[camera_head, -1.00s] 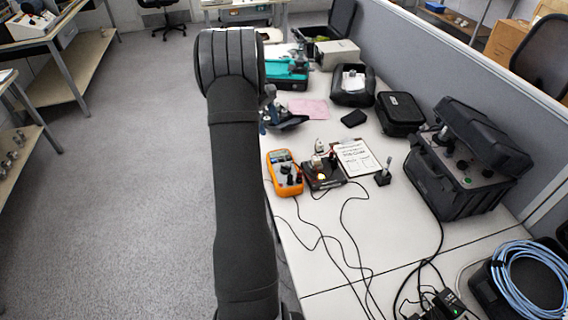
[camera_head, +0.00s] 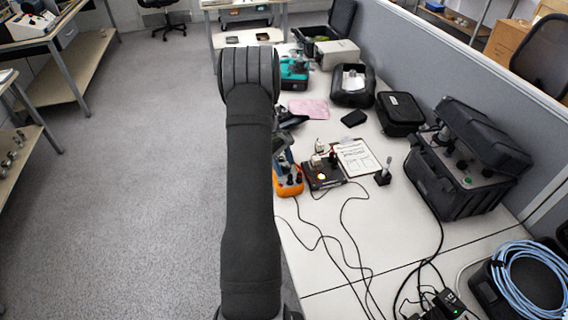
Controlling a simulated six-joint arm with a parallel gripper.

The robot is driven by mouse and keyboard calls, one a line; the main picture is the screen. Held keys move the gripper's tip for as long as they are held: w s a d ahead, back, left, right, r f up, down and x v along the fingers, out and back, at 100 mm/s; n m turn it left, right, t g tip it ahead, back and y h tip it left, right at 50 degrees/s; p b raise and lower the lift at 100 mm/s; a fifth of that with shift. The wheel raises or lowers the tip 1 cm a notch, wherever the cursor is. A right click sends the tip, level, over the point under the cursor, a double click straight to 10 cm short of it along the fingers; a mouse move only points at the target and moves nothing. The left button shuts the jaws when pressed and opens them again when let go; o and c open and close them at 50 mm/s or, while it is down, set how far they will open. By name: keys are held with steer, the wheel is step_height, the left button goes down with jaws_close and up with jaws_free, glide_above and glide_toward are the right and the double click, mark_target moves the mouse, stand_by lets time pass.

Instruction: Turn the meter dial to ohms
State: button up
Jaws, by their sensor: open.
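The orange meter (camera_head: 288,187) lies on the white table just right of my arm. Its lower part shows, with a dark spot that may be the dial or a socket; its upper part and screen are hidden. My gripper (camera_head: 284,162) is partly visible past my dark arm, over the upper part of the meter. It is open, with nothing seen between its fingers. I cannot tell whether it touches the dial.
A dark box with a lit lamp (camera_head: 325,173) stands close right of the meter, with a clipboard (camera_head: 358,157) and a small black stand (camera_head: 384,176) beyond. Black cables (camera_head: 322,232) run over the table front. A large black case (camera_head: 455,175) stands at right.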

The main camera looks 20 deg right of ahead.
steer(key=shift+c, duration=0.2)
steer(key=c, duration=0.9)
steer(key=shift+c, duration=0.2)
steer(key=shift+m, duration=0.3)
steer(key=m, duration=0.1)
steer(key=m+y, duration=0.1)
steer(key=m, duration=0.1)
steer(key=shift+w+d+m+g+y, duration=0.1)
steer(key=shift+d+m+g+y, duration=0.05)
steer(key=shift+m+g+y, duration=0.15)
steer(key=shift+m+y, duration=0.7)
steer(key=shift+m, duration=1.1)
steer(key=o, duration=1)
